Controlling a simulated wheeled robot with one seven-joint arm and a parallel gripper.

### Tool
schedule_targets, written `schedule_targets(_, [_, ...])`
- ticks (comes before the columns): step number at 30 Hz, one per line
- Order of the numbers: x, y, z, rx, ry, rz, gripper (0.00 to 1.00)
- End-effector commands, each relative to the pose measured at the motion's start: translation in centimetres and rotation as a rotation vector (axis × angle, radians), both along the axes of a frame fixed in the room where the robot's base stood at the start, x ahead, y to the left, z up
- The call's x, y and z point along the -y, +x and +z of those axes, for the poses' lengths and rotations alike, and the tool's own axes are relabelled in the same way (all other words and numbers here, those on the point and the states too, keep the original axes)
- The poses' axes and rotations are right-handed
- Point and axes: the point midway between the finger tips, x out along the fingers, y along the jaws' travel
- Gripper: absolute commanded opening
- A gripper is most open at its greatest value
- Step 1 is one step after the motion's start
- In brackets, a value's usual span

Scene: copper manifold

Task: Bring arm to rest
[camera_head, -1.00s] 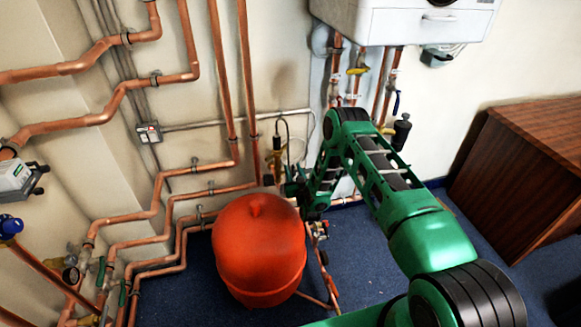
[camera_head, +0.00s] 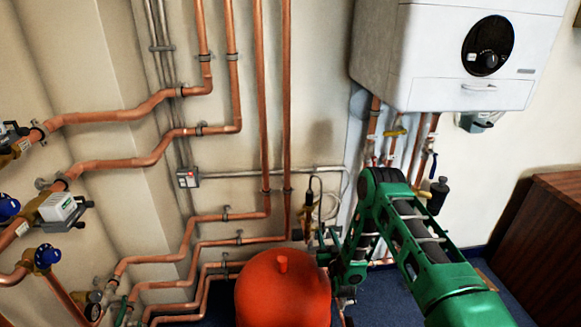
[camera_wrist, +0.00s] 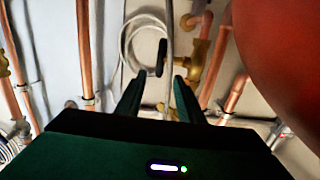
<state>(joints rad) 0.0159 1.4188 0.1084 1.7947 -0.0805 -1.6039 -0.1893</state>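My green arm (camera_head: 410,235) reaches in from the lower right in the head view and bends down at its elbow, in front of the wall below the boiler. My gripper (camera_wrist: 158,90) shows in the wrist view with its two dark green fingers apart. I see nothing held between them. A thin grey line, a cable or pipe, and a coiled pale hose (camera_wrist: 135,45) show behind the gap. In the head view the gripper is small and dark beside the red tank, and its fingertips are hard to make out.
A red tank (camera_head: 282,292) stands close left of the gripper. Copper pipes (camera_head: 262,120) run along the wall. A white boiler (camera_head: 460,55) hangs above the arm. A brown wooden cabinet (camera_head: 545,235) stands at the right. Blue carpet (camera_head: 515,285) shows between arm and cabinet.

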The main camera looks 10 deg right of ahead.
Motion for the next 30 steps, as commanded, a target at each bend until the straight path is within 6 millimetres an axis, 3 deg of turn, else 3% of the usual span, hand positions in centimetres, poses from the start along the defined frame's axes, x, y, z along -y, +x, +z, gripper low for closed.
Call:
schedule_targets(5, [0.9, 1.6, 2.6, -0.050, -0.016, 0.010, 0.34])
schedule_targets(9, [2.4, 3.0, 5.7, -0.136, -0.040, 0.018, 0.34])
schedule_targets(16, [5.8, 3.5, 11.4, -0.295, -0.076, 0.008, 0.34])
schedule_targets(23, [9.8, 1.5, 17.0, -0.456, -0.101, -0.033, 0.34])
schedule_targets(30, [14.1, -3.2, 22.8, -0.625, -0.101, -0.100, 0.34])
